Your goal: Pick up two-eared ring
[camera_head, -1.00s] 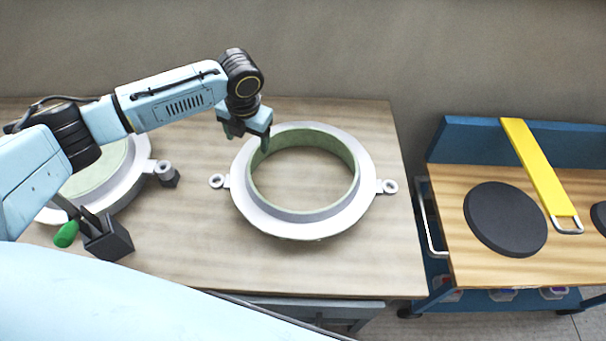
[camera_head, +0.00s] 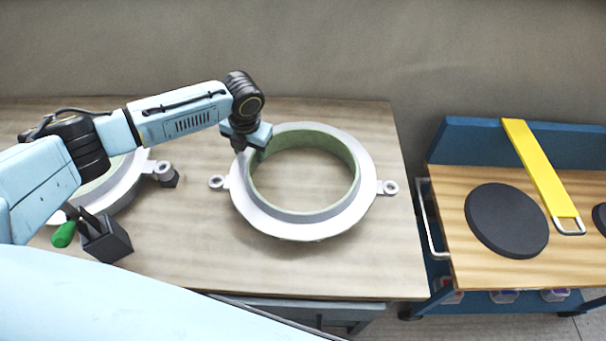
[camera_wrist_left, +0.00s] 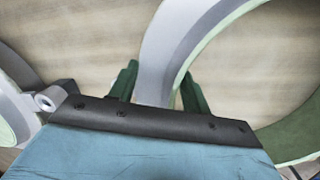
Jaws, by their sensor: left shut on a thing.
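The two-eared ring (camera_head: 347,213) is a white flanged ring with a green inner wall, lying on the wooden table. One ear (camera_head: 216,182) points left and the other ear (camera_head: 388,187) points right. My left gripper (camera_head: 252,155) is at the ring's upper left rim, pointing down. In the left wrist view the green fingers of my left gripper (camera_wrist_left: 158,92) stand on either side of the ring's wall (camera_wrist_left: 160,55), shut on it. The fingertips are partly hidden by the gripper body and the rim. My right gripper is not in view.
Another ring-shaped mould (camera_head: 125,187) lies at the left, partly behind my arm. A dark holder (camera_head: 105,243) with a green-handled tool (camera_head: 64,234) stands near it. At right, a blue cart (camera_head: 470,140) bears a black disc (camera_head: 506,220) and a yellow bar (camera_head: 540,165).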

